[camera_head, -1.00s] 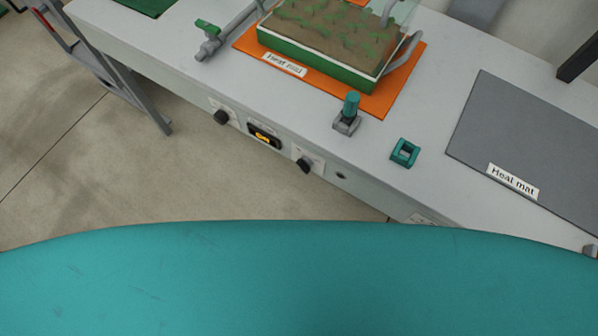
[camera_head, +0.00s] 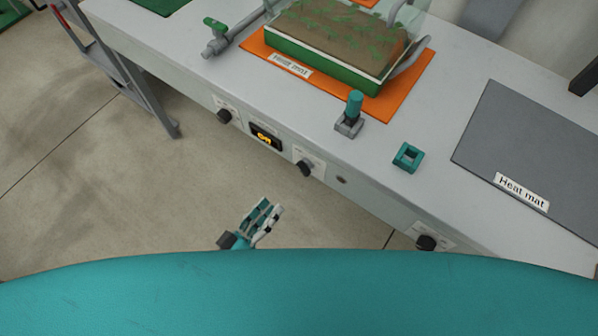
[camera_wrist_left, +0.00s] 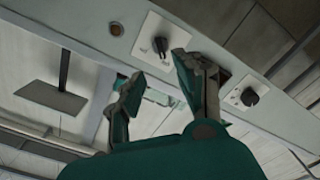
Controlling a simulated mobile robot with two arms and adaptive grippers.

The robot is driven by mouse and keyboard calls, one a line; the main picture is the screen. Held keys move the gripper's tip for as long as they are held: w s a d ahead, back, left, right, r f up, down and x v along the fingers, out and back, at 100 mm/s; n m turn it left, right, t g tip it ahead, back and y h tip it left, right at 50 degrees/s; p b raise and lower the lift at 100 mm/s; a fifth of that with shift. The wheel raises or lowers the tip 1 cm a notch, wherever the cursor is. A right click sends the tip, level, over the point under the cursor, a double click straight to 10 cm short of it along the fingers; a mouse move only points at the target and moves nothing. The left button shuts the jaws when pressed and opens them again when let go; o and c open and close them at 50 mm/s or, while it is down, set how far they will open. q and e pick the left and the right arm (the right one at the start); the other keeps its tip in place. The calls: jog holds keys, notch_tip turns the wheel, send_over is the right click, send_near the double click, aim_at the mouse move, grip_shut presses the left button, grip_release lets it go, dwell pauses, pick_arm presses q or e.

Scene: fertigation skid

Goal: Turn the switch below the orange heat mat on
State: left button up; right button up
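The orange heat mat (camera_head: 405,92) lies on the bench top with a green tray of soil on it. On the front panel below are two black rotary knobs, one at left (camera_head: 224,116) and one at right (camera_head: 305,168), with a small display (camera_head: 265,135) lit orange between them; its text is too small to read surely. My left gripper (camera_head: 268,212) is in front of and below the panel, apart from it, empty. In the left wrist view its fingers (camera_wrist_left: 156,78) are spread, with the right knob (camera_wrist_left: 160,47) beyond them and the left knob (camera_wrist_left: 249,97) to the side. My right gripper is not seen.
A teal-topped joystick (camera_head: 352,112) and a teal square frame (camera_head: 408,157) stand on the bench. A grey heat mat (camera_head: 530,150) lies at right, with another knob (camera_head: 427,242) below it. A green-handled valve (camera_head: 214,40) is at left. The floor before the panel is clear.

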aim_at(302, 172)
pick_arm(q)
jog(key=x, duration=1.1)
jog(key=shift+w+d, duration=0.2)
jog(key=shift+w, duration=0.1)
jog(key=shift+c, duration=0.3)
grip_shut()
